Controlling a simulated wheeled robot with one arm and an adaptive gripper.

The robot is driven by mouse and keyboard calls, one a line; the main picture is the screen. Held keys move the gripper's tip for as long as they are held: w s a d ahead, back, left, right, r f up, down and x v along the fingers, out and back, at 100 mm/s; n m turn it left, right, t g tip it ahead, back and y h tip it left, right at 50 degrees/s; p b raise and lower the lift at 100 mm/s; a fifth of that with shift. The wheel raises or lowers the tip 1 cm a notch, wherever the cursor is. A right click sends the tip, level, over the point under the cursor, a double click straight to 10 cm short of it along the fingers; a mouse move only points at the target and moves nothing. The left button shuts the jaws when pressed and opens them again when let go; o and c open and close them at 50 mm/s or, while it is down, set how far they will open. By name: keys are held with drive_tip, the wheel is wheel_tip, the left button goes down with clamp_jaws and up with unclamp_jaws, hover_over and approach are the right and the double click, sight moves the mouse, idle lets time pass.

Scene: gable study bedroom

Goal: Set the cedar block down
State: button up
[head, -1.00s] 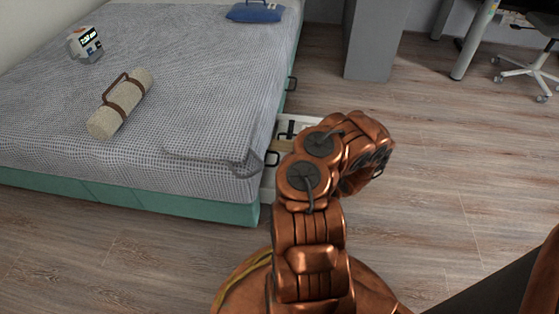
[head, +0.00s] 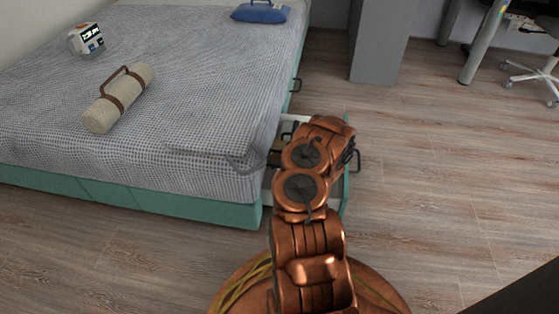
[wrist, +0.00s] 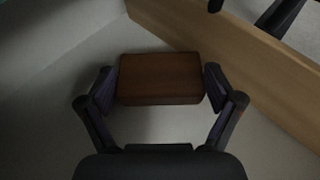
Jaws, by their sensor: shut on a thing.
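The cedar block (wrist: 160,79) is a small reddish-brown box in the wrist view. My gripper (wrist: 161,84) is shut on it, with one dark finger against each short side. A pale, shaded surface lies below the block, but I cannot tell whether the block touches it. In the head view the block is hidden behind my arm, which reaches over the open drawer at the bed's corner.
A light wooden board (wrist: 250,60) runs diagonally right of the block, with dark items beyond it. In the head view, the teal-fronted drawer (head: 346,190) stands out from the bed (head: 200,212). A rolled mat (head: 118,98) lies on the bed. Floor to the right is clear.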

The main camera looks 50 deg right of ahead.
idle(0.3)
drive_tip(key=o, duration=0.9)
drive_tip(key=shift+r, duration=0.15)
drive_tip(key=p+v, duration=0.5)
drive_tip(key=v, duration=0.5)
drive_tip(key=shift+s+r, duration=0.1)
drive_tip(key=shift+s, duration=0.05)
drive_tip(key=shift+p+v, duration=0.3)
drive_tip(key=shift+v, duration=0.5)
